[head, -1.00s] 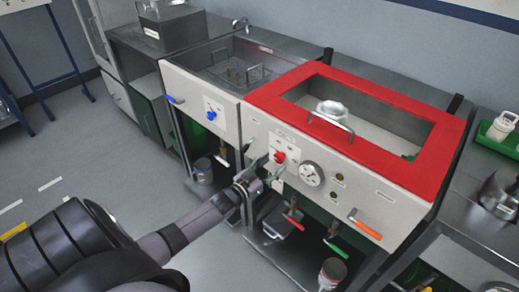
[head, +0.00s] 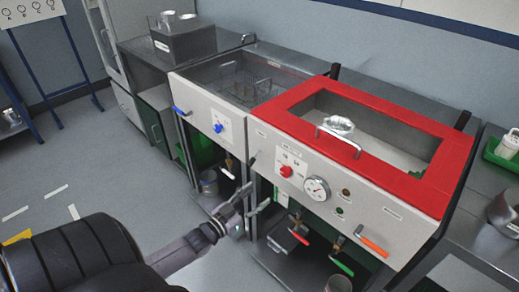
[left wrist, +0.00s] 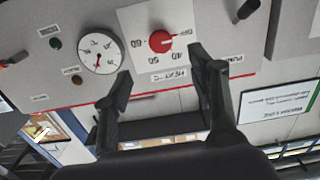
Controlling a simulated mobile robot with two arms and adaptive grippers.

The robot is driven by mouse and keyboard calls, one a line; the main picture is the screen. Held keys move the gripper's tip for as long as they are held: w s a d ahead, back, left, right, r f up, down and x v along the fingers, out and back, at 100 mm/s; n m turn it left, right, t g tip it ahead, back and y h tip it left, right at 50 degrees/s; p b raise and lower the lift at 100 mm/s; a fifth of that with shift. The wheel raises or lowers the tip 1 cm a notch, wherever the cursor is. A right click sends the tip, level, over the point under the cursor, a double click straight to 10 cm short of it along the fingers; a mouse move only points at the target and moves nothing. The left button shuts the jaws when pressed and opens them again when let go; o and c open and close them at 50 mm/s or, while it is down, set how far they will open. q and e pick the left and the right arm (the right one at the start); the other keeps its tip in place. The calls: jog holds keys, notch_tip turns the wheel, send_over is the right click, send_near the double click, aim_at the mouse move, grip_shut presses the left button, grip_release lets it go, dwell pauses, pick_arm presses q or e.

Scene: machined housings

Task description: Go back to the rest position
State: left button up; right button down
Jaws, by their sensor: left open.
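My left gripper (head: 254,190) is open and empty in front of the machine's panel, to the left of and a little below the red knob (head: 286,171). In the left wrist view its two dark fingers (left wrist: 162,70) are spread apart with nothing between them. The red knob (left wrist: 160,41) sits beyond the fingertips in that view, clear of them, and its pointer is turned to one side of the printed scale. A round gauge (head: 316,189) is right of the knob. My right gripper is in neither view.
The red-framed basin (head: 399,180) holds a metal part (head: 338,125). Left of it is a basin with a wire basket (head: 244,88) and a blue knob (head: 218,128). Red (head: 300,238) and green (head: 341,267) valve handles sit below the panel.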

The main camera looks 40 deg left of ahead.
pick_arm(q)
jog(key=s+d+f+g+y, duration=0.15)
jog(key=s+f+g, duration=0.5)
jog(key=f, duration=0.85)
jog(key=s+d+f+g, duration=0.3)
jog(key=s+f, duration=0.6)
jog(key=f, duration=0.5)
jog(key=s+d+f+g, duration=0.2)
jog(key=s+d+f, duration=0.1)
jog(key=s, duration=0.5)
jog(key=s+d+f+m+g, duration=0.1)
jog(key=s+d+f+g, duration=0.2)
jog(key=s+f, duration=0.3)
jog(key=s+d+f+g, duration=0.2)
jog(key=s+d+f, duration=0.2)
jog(key=s, duration=0.6)
jog(key=shift+s+d+f+m, duration=0.15)
jog(key=shift+d+f+m, duration=0.05)
jog(key=shift+d+m, duration=0.1)
jog(key=shift+g, duration=0.25)
